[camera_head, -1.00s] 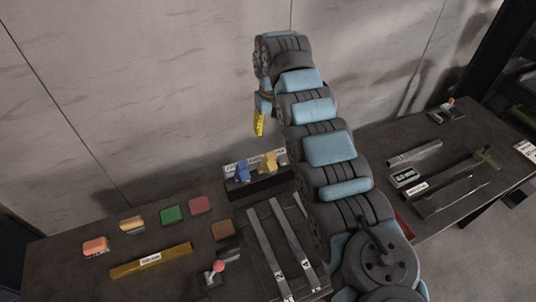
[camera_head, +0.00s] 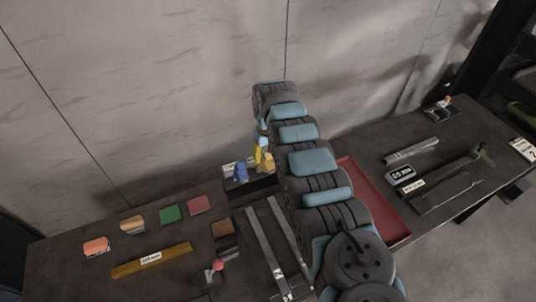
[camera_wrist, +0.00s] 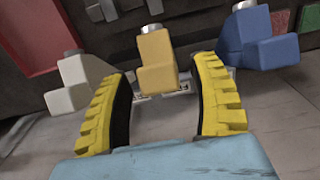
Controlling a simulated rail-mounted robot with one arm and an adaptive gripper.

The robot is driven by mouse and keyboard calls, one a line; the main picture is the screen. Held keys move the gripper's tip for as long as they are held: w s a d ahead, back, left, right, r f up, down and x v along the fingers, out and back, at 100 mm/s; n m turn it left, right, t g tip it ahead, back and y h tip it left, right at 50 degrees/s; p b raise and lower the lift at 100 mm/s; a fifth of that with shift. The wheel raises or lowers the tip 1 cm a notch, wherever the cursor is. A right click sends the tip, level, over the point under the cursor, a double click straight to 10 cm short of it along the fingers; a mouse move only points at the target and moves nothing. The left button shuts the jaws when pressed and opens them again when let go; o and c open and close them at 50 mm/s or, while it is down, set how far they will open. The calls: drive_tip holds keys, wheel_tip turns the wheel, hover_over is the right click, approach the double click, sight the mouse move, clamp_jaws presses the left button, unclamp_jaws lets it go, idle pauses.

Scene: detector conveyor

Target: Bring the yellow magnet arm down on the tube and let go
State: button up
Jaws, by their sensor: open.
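The yellow magnet arm (camera_head: 266,164) stands on a dark block at the back of the table, next to a blue arm (camera_head: 240,172). In the wrist view the yellow arm (camera_wrist: 157,60) shows as a stepped piece with a grey metal cap on top. My gripper (camera_wrist: 163,72) has its two yellow ribbed fingers spread, one on each side of the yellow arm, with gaps visible on both sides. In the head view my gripper (camera_head: 262,152) is just above and beside the yellow arm, partly covering it. I cannot make out the tube.
In the wrist view a white arm (camera_wrist: 76,86) stands close left and the blue arm (camera_wrist: 265,40) close right. Two long metal rails (camera_head: 268,248) lie in front of the block. Coloured blocks and a red tray (camera_head: 366,200) are also on the table.

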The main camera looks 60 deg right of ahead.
drive_tip(key=c, duration=1)
drive_tip(key=shift+c, duration=0.2)
drive_tip(key=shift+s+p, duration=0.2)
drive_tip(key=shift+p, duration=0.4)
